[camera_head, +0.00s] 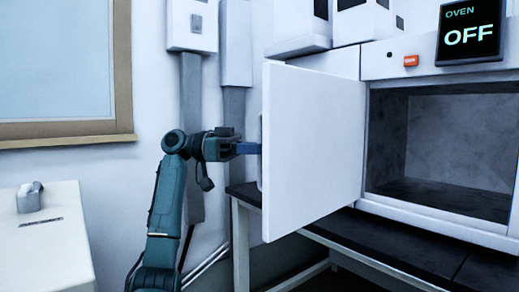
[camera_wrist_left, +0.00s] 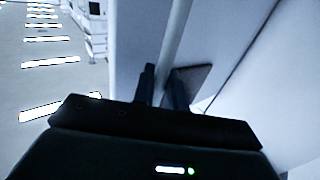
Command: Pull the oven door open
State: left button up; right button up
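The oven (camera_head: 440,140) stands on a dark bench with its chamber exposed and empty. Its white door (camera_head: 315,150) stands wide open, swung out to the left of the chamber. The upright handle (camera_head: 260,135) is on the door's outer face, mostly hidden edge-on. My left gripper (camera_head: 258,148) reaches it from the left. In the left wrist view the pale handle bar (camera_wrist_left: 176,35) runs between my two dark fingers (camera_wrist_left: 162,85), which look closed on it. My right gripper is not in view.
A display (camera_head: 470,30) on the oven reads OVEN OFF, near a small red button (camera_head: 410,61). The dark benchtop (camera_head: 400,240) lies below the door. A white cabinet (camera_head: 45,240) stands at the lower left, and a window (camera_head: 60,65) is on the wall.

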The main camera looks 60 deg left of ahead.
pick_arm(q)
jog(key=o, duration=0.3)
jog(key=shift+w, duration=0.1)
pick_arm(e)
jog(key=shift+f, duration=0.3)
pick_arm(q)
jog(key=shift+o, duration=0.2)
jog(key=p+v, duration=0.1)
jog(key=v, duration=0.6)
jog(key=shift+s, duration=0.2)
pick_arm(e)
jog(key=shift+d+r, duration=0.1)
pick_arm(q)
jog(key=shift+a, duration=0.15)
